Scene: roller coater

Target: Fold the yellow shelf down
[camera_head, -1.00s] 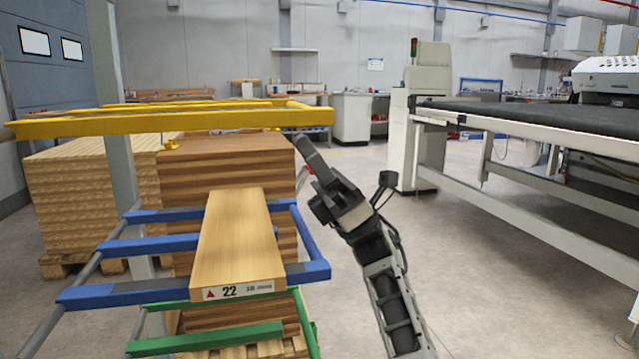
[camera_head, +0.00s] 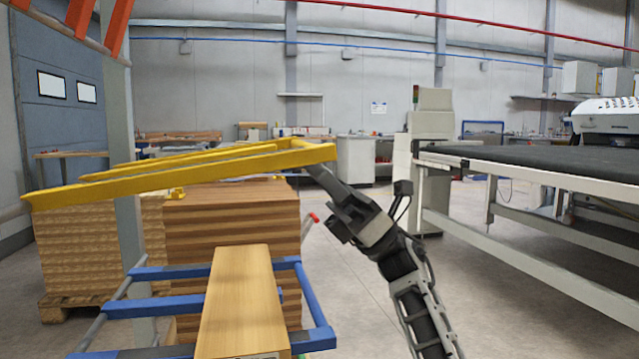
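The yellow shelf (camera_head: 180,172) is a frame of yellow bars above the stacks at the left. It slopes, its right end higher than its left end. My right gripper (camera_head: 320,172) is just under the shelf's right end and appears to touch it. The fingers are seen from the side and their tips are partly hidden by the yellow bar, so I cannot tell whether they are open or shut. My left gripper is not in view.
A blue shelf (camera_head: 320,338) below carries a wooden board (camera_head: 240,303). Stacked brown boards (camera_head: 230,222) stand behind it. Orange bars (camera_head: 82,14) are at the top left. A conveyor table (camera_head: 540,170) stands at the right, with clear floor between.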

